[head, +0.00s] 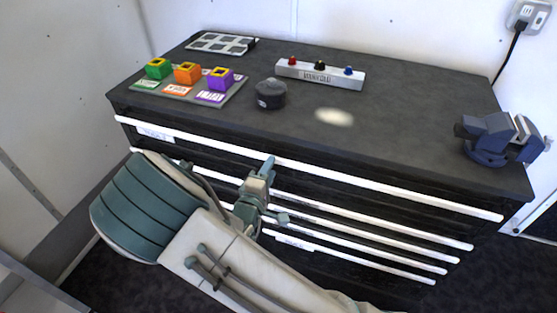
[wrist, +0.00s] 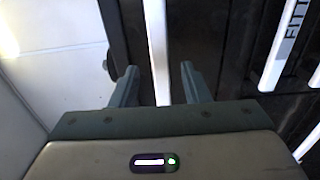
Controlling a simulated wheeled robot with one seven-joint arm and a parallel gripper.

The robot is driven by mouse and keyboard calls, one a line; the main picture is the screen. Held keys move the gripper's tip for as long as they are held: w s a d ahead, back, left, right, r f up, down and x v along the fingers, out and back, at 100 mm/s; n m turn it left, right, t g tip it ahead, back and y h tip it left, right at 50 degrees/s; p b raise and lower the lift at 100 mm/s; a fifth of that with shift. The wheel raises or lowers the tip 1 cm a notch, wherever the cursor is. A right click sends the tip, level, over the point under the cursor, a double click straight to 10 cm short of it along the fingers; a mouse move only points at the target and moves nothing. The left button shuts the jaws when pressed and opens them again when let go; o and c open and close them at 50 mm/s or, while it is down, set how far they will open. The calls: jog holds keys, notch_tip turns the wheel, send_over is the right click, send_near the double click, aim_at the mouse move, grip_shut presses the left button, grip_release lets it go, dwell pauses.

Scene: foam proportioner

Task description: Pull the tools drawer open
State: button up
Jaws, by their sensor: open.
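The dark cabinet (head: 400,155) has several drawers with long white bar handles, including the top handle (head: 400,190). A white label (head: 157,133) is on the top drawer's left end, but its text is too small to read. I cannot tell for certain which drawer is the tools drawer. My gripper (head: 276,190) is open in front of the upper drawers. In the wrist view, a white handle bar (wrist: 157,45) runs between the two open fingers of my gripper (wrist: 159,82); contact is not visible. No drawer visibly stands out from the front.
A neighbouring handle (wrist: 286,40) has a label beginning "FITT". On the cabinet top are colored blocks (head: 187,73), a dark round container (head: 271,93), a bar with knobs (head: 320,73), a grey tray (head: 222,43) and a blue vise (head: 497,138). A wall is at left.

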aim_at(276, 163)
jog(key=shift+x, duration=2.35)
